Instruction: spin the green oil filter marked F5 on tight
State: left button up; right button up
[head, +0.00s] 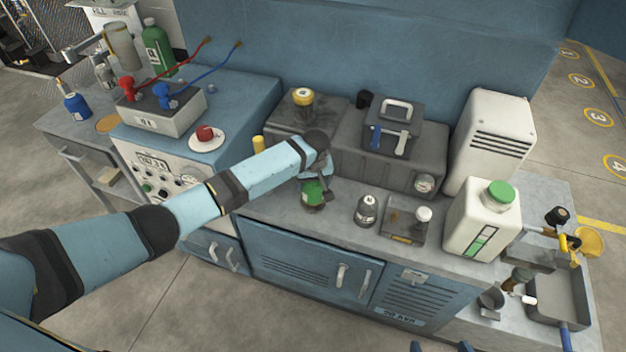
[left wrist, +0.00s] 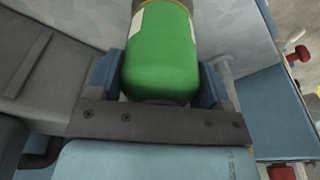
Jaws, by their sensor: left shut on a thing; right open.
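The green oil filter (head: 312,194) is upright at the front of the grey counter, beside the dark engine-like block. It fills the middle of the left wrist view (left wrist: 160,55), where its rounded green end and part of a white label show. The F5 mark is not readable. My left gripper (head: 318,184) is shut on the filter, a blue finger on each side of it. A grey part (left wrist: 170,14) shows past the filter's far end; whether the filter touches it is unclear. The tips of my right gripper (head: 441,347) show at the bottom edge, open and empty.
A grey metal bottle (head: 367,211) and a small tray (head: 405,228) stand right of the filter. A white jug with a green cap (head: 482,222) is further right. The dark block (head: 385,160) stands behind. A blue cabinet (head: 315,265) lies below the counter.

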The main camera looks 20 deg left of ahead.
pick_arm(q)
jog(key=shift+f+b, duration=0.3)
jog(key=shift+f, duration=0.6)
jog(key=o, duration=0.9)
jog(key=shift+c, duration=0.2)
jog(key=shift+r, duration=0.1)
jog(key=r, duration=0.4)
jog(key=s+r, duration=0.1)
jog(key=r, duration=0.4)
jog(key=s+d+r+p, duration=0.1)
jog(key=r, duration=0.3)
jog(key=shift+r, duration=0.2)
